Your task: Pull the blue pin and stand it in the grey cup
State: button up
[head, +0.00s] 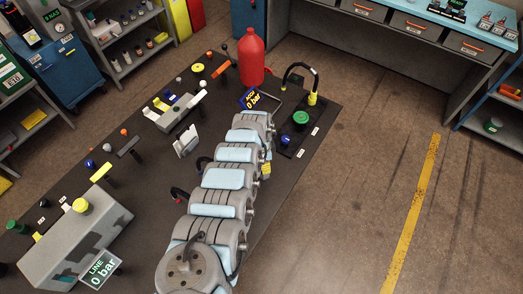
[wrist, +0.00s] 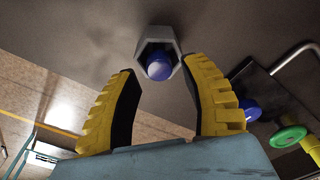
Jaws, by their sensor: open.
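In the wrist view my gripper (wrist: 158,68) is open, with its two yellow-and-black fingers spread wide. A grey six-sided cup (wrist: 157,32) is just beyond the fingertips. A blue round-headed pin (wrist: 159,67) shows in the cup's mouth, between and past the fingertips, with no finger visibly touching it. The pin's lower part is hidden. Another blue knob (wrist: 250,109) sits on a dark plate at the right, partly behind the right finger.
The dark plate carries a green knob (head: 300,118), a blue knob (head: 286,140) and a black hose with a yellow fitting (head: 312,99). The bench's left side (head: 150,190) holds several fittings.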

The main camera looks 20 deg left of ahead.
jog(key=shift+s+a+r, duration=0.15)
jog(key=shift+r, duration=0.45)
notch_tip(320, 180, up, 2)
jog(key=shift+a, duration=0.1)
notch_tip(320, 180, up, 7)
jog(key=shift+s, duration=0.15)
jog(key=shift+a+f, duration=0.1)
dwell(0.3)
